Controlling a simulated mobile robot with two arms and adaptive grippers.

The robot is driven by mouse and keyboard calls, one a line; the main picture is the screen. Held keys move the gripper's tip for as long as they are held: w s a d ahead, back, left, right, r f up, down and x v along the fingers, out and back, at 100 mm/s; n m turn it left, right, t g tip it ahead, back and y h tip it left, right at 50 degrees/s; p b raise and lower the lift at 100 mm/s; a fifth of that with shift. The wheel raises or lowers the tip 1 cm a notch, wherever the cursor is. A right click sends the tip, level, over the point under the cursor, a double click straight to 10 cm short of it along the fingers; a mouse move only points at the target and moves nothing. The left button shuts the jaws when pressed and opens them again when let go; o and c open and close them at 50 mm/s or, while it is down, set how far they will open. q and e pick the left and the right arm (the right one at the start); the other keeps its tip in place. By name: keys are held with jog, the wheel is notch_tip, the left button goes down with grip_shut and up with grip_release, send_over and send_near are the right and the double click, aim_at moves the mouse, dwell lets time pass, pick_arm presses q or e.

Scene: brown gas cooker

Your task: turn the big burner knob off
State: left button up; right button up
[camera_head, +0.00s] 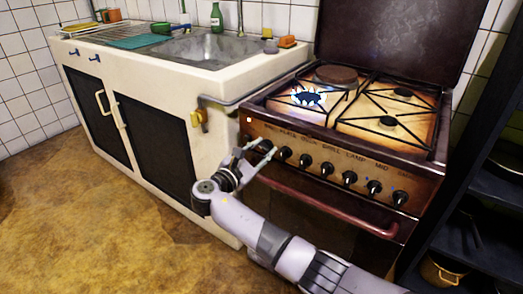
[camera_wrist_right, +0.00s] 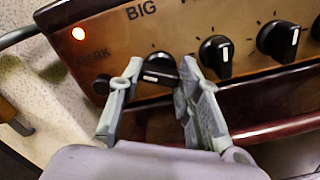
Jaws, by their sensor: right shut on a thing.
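The brown gas cooker (camera_head: 330,150) has a row of black knobs along its front panel. The big burner knob (camera_wrist_right: 160,68) sits under the word "BIG" in the right wrist view. Its white mark lies sideways toward the left, unlike the more upright marks on the knobs beside it. My right gripper (camera_wrist_right: 158,78) is shut on this knob, one finger on each side. In the head view my right gripper (camera_head: 255,148) reaches the left part of the panel, and its fingers partly hide the knob. A flame (camera_head: 309,97) shows on the front left burner. My left gripper is out of view.
Another knob (camera_wrist_right: 215,57) stands close to the right finger. A red oven handle (camera_head: 340,212) runs below the panel. The sink cabinet (camera_head: 185,130) stands to the left.

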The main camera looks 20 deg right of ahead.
jog(key=shift+c, duration=1.3)
jog(key=shift+m, duration=0.3)
jog(key=m, duration=0.2)
jog(key=shift+f+m+b, duration=0.1)
jog(key=shift+m+b, duration=0.2)
jog(key=m+b, duration=0.1)
jog(key=m, duration=0.1)
jog(key=shift+m, duration=0.4)
jog(key=m+b, duration=0.2)
jog(key=m, duration=0.1)
jog(key=m+b, duration=0.1)
jog(key=m, duration=0.1)
jog(key=shift+m, duration=0.4)
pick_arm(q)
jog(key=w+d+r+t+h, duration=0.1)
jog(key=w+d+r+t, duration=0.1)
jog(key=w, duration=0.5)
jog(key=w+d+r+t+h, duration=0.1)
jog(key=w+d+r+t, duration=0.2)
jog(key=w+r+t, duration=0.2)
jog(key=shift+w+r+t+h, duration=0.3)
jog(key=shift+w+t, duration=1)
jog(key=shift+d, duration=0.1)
